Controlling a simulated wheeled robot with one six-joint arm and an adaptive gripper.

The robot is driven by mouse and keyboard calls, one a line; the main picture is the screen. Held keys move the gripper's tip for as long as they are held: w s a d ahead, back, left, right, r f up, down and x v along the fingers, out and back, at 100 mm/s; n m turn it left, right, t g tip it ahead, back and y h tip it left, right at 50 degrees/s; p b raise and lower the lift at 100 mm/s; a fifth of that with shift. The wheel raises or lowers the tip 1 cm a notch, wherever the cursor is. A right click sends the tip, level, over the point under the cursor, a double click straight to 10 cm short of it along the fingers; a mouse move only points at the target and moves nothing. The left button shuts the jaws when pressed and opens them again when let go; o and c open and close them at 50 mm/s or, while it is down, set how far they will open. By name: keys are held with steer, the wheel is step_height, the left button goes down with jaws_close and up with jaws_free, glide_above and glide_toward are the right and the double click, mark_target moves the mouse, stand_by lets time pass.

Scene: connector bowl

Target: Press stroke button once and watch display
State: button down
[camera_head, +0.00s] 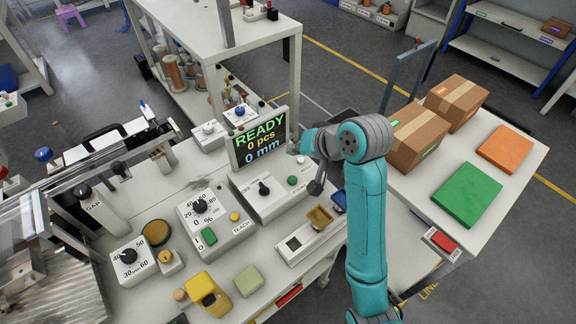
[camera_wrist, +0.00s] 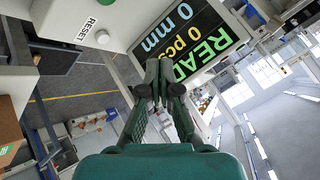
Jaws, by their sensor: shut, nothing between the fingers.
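The display (camera_head: 258,142) reads READY, 0 pcs and 0 mm. It also fills the upper middle of the wrist view (camera_wrist: 185,38), turned and partly covered by my fingers. My gripper (camera_head: 316,186) is shut and empty, in front of the display's right side and above the right end of a white control box. Its closed fingers (camera_wrist: 160,80) show in the wrist view. In the wrist view a white button (camera_wrist: 102,37) sits beside the word RESET. No readable label marks the stroke button.
Left of the lever box stands a dial box (camera_head: 214,222) with a green button and a yellow TEACH button. Cardboard boxes (camera_head: 418,138) and green and orange slabs stand on the right table.

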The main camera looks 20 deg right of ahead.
mark_target(294, 180)
steer(key=shift+w+f, duration=0.1)
stand_by(0.3)
steer(key=shift+f, duration=4.3)
steer(key=shift+f, duration=0.2)
steer(key=shift+f, duration=0.25)
steer(key=shift+f, duration=0.5)
steer(key=shift+r, duration=0.95)
